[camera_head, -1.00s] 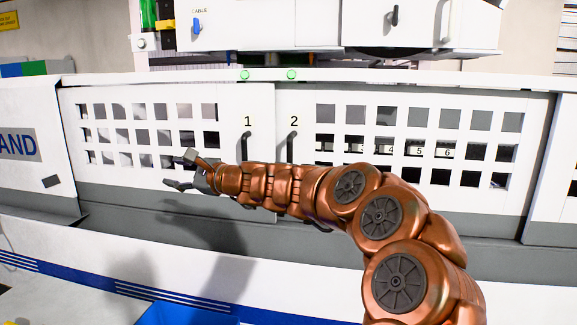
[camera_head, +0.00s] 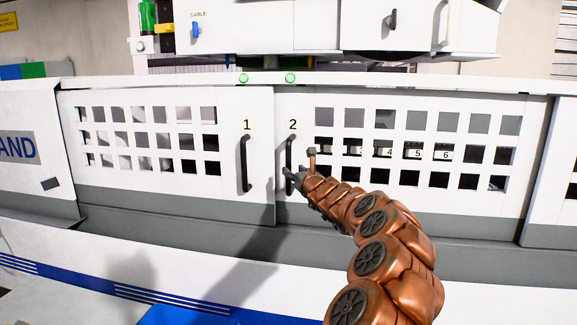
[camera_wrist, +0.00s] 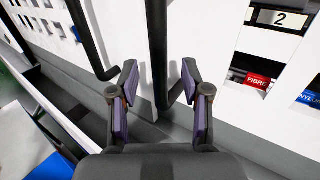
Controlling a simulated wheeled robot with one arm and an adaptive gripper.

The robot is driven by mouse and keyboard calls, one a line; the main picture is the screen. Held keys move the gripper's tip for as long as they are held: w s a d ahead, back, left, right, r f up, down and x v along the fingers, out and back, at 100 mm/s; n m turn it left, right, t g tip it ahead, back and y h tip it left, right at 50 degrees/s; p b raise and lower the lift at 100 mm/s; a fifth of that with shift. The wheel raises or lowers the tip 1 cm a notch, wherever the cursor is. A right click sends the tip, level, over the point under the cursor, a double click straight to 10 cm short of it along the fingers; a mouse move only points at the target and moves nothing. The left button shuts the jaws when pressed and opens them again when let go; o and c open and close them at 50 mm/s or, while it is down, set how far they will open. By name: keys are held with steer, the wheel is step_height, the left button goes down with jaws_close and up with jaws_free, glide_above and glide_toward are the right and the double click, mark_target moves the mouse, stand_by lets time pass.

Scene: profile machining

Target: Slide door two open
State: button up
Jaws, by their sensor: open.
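Door two (camera_head: 420,190) is a white sliding panel with rows of square holes and the number 2 above its black vertical bar handle (camera_head: 289,155). It meets door one (camera_head: 150,195) at a seam left of that handle. My gripper (camera_head: 298,168) is in front of the lower part of door two's handle. In the wrist view, my gripper (camera_wrist: 158,85) is open, and the black handle (camera_wrist: 158,50) stands between its two fingers. I cannot tell whether either finger touches it. The handle's lower end is partly hidden by my gripper in the head view.
Door one's black handle (camera_head: 244,164) is close by on the left. Through the holes of door two, numbered labels (camera_head: 418,154) show. Two green lights (camera_head: 267,78) sit on the rail above. A blue bin (camera_head: 185,315) lies below at the front.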

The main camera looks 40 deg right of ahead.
mark_target(290, 167)
steer(key=shift+p+x, duration=0.5)
steer(key=shift+x, duration=0.65)
steer(key=shift+p+x, duration=0.65)
steer(key=shift+x, duration=0.85)
jaws_close()
